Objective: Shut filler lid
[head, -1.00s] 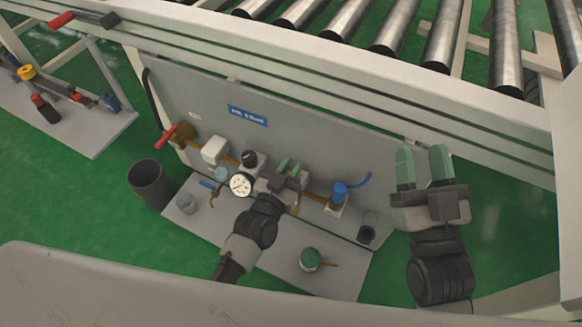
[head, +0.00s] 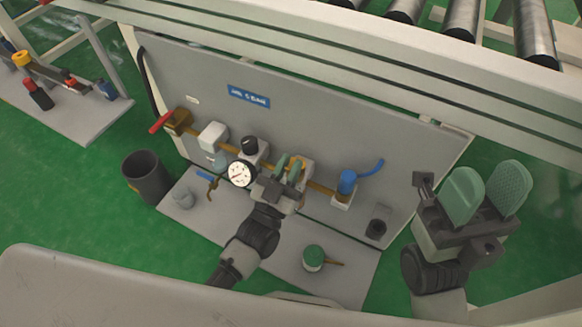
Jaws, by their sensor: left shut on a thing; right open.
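My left gripper (head: 286,169) is at the white unit (head: 304,172) in the pipe row, between the round gauge and the blue-topped unit. Its green fingers are shut on a small tan part that looks like the filler lid (head: 297,161). The lid is mostly hidden by the fingers, so I cannot tell its exact angle or whether it touches the unit's top. My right gripper (head: 487,193) is open and empty, to the right of the panel and well apart from it.
The grey panel (head: 330,130) carries a white-faced gauge (head: 238,174), a red-handled valve (head: 163,121) and a blue-topped unit (head: 346,184). A green-topped can (head: 314,256) with a brush stands on the base plate. A dark bin (head: 147,177) stands left. A roller conveyor frame (head: 400,75) runs behind.

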